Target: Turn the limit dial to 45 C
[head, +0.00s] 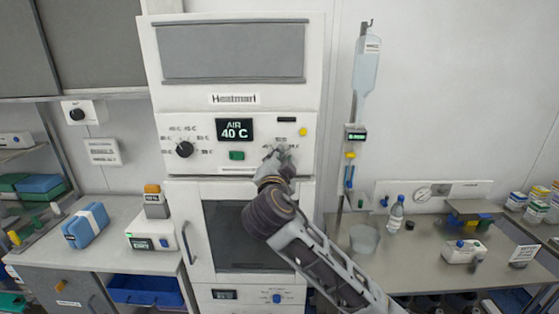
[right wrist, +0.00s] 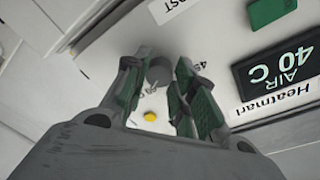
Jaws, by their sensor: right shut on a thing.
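The warming cabinet's control panel (head: 165,128) faces me, and its display (head: 235,130) reads AIR 40 C. My right gripper (head: 280,158) is at the right part of the panel and covers the dial there in the head view. In the right wrist view the grey limit dial (right wrist: 159,72) sits between the two fingers of the right gripper (right wrist: 160,80), which are shut on it. A printed 45 (right wrist: 197,67) shows beside the right finger. The dial's pointer cannot be made out. My left gripper is not in view.
A black dial (head: 184,149) is on the panel's left, with a green button (head: 237,155) at its middle. A yellow button (head: 303,132) is close to the right gripper. The cabinet door (head: 220,215) is closed below. A drip stand (head: 345,170) stands to the right.

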